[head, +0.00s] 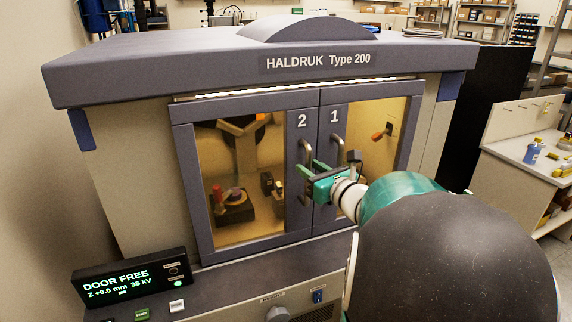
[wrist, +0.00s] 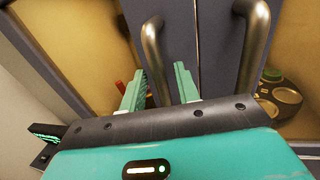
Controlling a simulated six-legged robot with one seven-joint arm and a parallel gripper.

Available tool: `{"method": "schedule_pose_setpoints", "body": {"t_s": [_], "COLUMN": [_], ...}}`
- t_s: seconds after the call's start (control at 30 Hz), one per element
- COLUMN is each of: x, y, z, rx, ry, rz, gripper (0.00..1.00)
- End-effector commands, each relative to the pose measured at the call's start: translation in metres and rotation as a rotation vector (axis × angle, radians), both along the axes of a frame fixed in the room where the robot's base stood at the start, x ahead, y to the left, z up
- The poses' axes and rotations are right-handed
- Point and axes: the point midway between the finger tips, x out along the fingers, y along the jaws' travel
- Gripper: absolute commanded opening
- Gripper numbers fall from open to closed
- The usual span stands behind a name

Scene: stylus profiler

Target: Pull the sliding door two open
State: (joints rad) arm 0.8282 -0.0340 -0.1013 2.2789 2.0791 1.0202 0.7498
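Sliding door two (head: 293,220) is the left glazed door of the grey cabinet, marked 2. It looks shut against door one (head: 323,218) on its right. Door two has a curved vertical metal handle (head: 306,150), which also shows in the wrist view (wrist: 152,45). My gripper (head: 308,166) is at this handle. In the wrist view, my gripper's green fingers (wrist: 160,80) are apart, with the lower handle between them. The left finger looks close to the bar and a gap shows on the right. I cannot tell whether either finger touches it.
Door one's handle (head: 334,146) stands close on the right, also in the wrist view (wrist: 257,45). A display (head: 130,283) at lower left reads DOOR FREE. Through the glass are a red-knobbed fixture and other parts. A side bench (head: 520,155) stands at right.

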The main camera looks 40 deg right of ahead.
Motion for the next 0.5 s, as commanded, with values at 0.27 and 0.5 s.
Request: {"method": "schedule_pose_setpoints", "body": {"t_s": [0.27,0.5], "x": [0.0142,0.0139], "y": [-0.0012,-0.0011], "z": [-0.0002,-0.0001], "rx": [0.000,0.000], "ry": [0.000,0.000], "rz": [0.000,0.000], "gripper": [0.32,0.16]}}
